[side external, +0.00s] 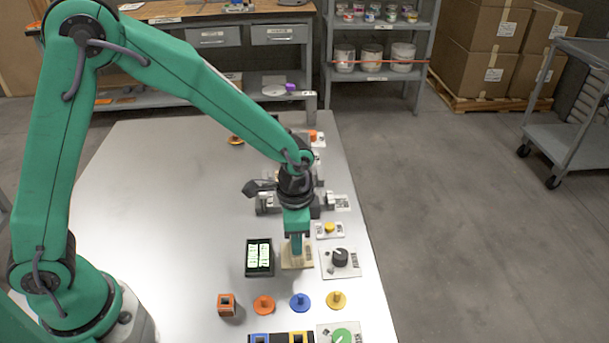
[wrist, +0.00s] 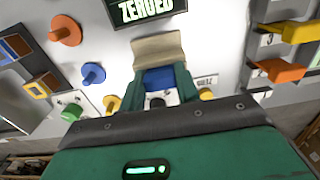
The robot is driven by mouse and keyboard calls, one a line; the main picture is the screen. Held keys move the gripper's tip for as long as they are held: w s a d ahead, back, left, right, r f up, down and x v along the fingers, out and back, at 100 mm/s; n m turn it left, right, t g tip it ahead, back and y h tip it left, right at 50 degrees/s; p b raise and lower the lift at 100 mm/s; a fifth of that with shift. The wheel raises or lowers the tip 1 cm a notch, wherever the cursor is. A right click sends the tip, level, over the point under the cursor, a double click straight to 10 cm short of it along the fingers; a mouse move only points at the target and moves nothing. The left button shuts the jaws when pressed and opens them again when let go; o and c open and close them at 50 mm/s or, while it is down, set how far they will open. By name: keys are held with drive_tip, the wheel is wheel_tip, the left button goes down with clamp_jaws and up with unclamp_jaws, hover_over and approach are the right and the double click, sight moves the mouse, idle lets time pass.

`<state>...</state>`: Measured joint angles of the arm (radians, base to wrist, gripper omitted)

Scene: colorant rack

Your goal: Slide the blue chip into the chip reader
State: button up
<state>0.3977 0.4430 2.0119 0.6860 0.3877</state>
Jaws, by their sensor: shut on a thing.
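My gripper (side external: 296,246) points down at the front right part of the metal table. In the wrist view, its two green fingers (wrist: 158,92) are shut on the blue chip (wrist: 158,77). The chip is partly hidden by the fingers and is hard to make out in the side view. A beige block (wrist: 157,47) lies right beyond the chip, and it also shows under my gripper in the side view (side external: 298,262); I cannot tell whether they touch. No part is clearly marked as the chip reader.
A black display (side external: 260,257) stands left of my gripper. In front are an orange disc (side external: 264,304), a blue disc (side external: 300,302), a yellow disc (side external: 336,299) and an orange box (side external: 227,305). A black knob (side external: 340,257) stands close on the right. The table's left is clear.

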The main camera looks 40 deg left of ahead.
drive_tip(key=o, duration=1)
drive_tip(key=shift+r, duration=3.9)
